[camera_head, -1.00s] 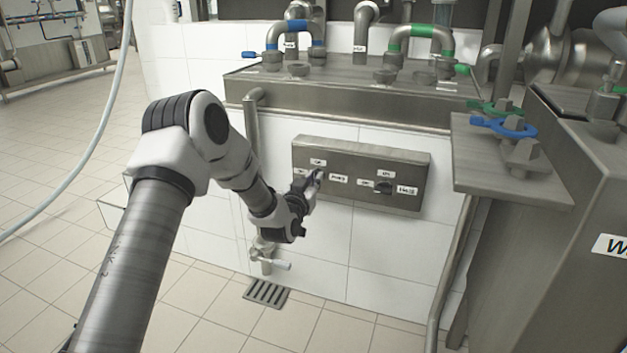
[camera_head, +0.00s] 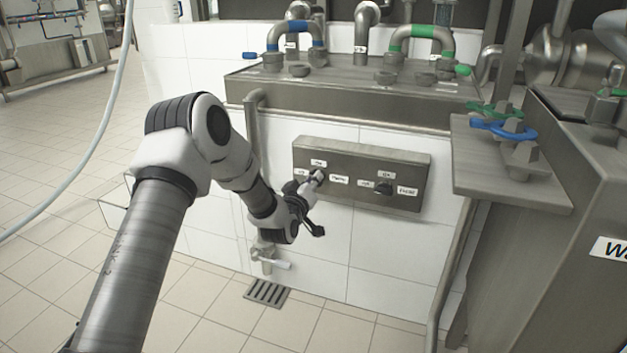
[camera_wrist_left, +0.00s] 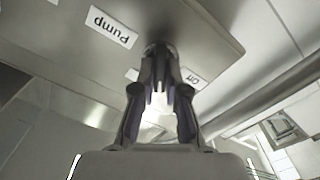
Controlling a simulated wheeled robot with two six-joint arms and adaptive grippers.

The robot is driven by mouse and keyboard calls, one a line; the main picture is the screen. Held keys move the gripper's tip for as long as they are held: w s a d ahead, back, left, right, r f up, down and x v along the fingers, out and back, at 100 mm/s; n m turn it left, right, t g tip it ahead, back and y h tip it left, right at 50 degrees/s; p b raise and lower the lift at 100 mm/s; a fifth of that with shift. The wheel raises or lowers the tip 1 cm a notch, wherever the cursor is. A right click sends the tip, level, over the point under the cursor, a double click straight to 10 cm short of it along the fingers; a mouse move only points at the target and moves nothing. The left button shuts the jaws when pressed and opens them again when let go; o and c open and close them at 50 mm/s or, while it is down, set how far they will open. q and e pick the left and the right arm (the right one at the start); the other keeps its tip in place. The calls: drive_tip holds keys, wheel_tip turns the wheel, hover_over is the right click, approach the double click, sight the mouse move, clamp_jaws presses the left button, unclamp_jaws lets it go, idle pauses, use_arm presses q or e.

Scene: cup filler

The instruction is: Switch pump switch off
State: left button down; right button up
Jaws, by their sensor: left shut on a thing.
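The grey control panel (camera_head: 408,185) is on the white tiled wall. In the left wrist view, my left gripper (camera_wrist_left: 160,80) is shut on the dark round pump switch (camera_wrist_left: 159,49), beside the label "Pump" (camera_wrist_left: 111,27). A label (camera_wrist_left: 195,79), seen upside down, seems to read "Off". In the head view, my left gripper (camera_head: 315,181) is at the panel's left half and largely hides the pump switch, so its exact setting cannot be told. My right gripper is in neither view.
A second dark switch (camera_head: 383,188) is on the panel's right half. A steel ledge with pipes (camera_head: 340,101) juts out above. A tap (camera_head: 266,258) is below my wrist, over a floor drain (camera_head: 267,293). A steel cabinet (camera_head: 570,240) stands at the right.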

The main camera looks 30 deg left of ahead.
use_arm(q)
drive_tip(key=n+b, duration=0.1)
drive_tip(key=n, duration=0.4)
drive_tip(key=n+b, duration=0.1)
drive_tip(key=n, duration=0.5)
drive_tip(key=shift+a+f, duration=0.1)
drive_tip(key=shift+f, duration=0.1)
drive_tip(key=shift+n, duration=0.3)
drive_tip(key=c, duration=1.2)
unclamp_jaws()
drive_tip(key=v, duration=1.2)
